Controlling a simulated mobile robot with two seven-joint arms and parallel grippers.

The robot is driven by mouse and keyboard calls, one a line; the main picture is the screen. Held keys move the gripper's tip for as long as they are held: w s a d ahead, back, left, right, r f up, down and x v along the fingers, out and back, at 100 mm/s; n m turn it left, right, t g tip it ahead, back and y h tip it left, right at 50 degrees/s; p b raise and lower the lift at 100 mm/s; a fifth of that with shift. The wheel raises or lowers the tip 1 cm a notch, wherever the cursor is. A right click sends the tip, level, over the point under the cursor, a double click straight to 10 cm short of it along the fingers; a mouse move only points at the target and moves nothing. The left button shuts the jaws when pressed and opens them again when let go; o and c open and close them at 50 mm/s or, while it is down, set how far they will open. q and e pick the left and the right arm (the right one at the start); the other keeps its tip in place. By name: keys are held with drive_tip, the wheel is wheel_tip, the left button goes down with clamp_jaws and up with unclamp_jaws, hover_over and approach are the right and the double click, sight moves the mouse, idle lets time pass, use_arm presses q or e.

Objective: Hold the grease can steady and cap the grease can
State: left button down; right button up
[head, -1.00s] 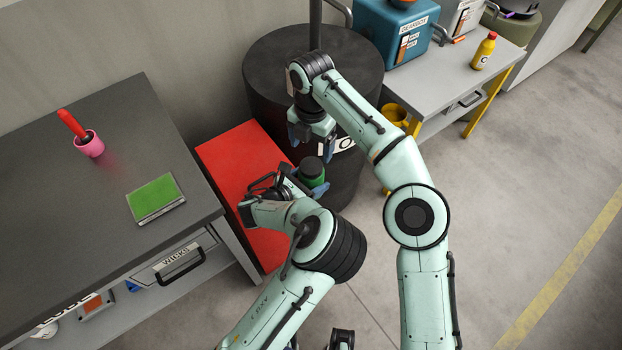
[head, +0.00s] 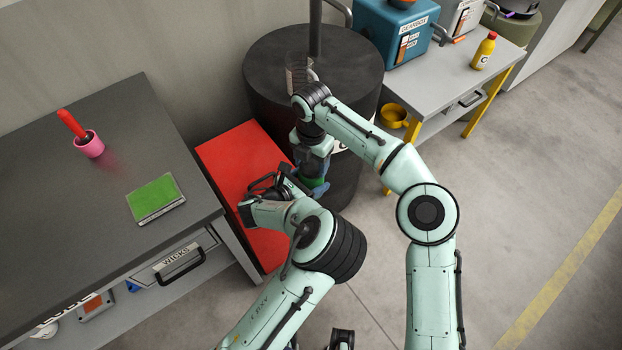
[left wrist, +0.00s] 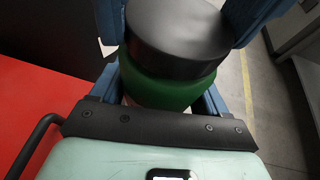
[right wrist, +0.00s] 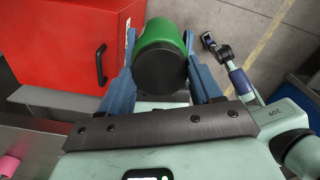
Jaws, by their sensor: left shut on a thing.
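The grease can is a green can (left wrist: 165,90) with a dark cap (left wrist: 180,35) on its top. My left gripper (head: 298,188) is shut on the green body, with a blue finger on either side in the left wrist view. My right gripper (head: 312,172) is directly above, pointing down. In the right wrist view its fingers (right wrist: 160,60) straddle the dark cap (right wrist: 160,75) and the green body (right wrist: 160,32). I cannot tell whether they press on it. In the head view the arms hide most of the green can (head: 314,185).
A red cabinet (head: 235,165) is left of the grippers, and a large black drum (head: 345,60) stands behind. A dark workbench (head: 60,210) holds a green pad (head: 155,198) and a pink cup (head: 90,146). A bench (head: 470,70) is at right. The floor at right is clear.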

drive_tip(key=shift+c, duration=0.8)
drive_tip(key=m, duration=0.5)
drive_tip(key=shift+r, duration=0.1)
drive_tip(key=m, duration=1.4)
drive_tip(key=shift+m, duration=0.3)
drive_tip(key=m, duration=0.5)
drive_tip(key=shift+m, duration=0.4)
drive_tip(key=o, duration=1.2)
drive_tip(key=shift+a+r, duration=0.1)
drive_tip(key=shift+r, duration=2.05)
